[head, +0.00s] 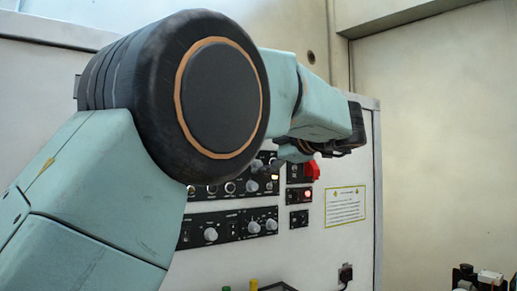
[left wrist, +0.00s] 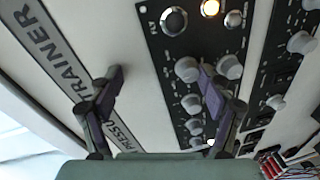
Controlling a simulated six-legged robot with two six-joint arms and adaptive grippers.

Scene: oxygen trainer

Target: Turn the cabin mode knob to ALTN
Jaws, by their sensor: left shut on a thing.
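A second grey knob (left wrist: 230,67) lies just right of that fingertip. In the head view my arm reaches across to the panels and hides much of them. The knob labels, including ALTN, are too small to read. My right gripper is in neither view.
A lower panel with pale knobs (head: 211,234) and a red guarded switch (head: 312,170) are on the white trainer cabinet. A green-edged notice (head: 345,206) is to their right. Loose items (head: 478,279) sit at the bottom right. The wall right of the cabinet is clear.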

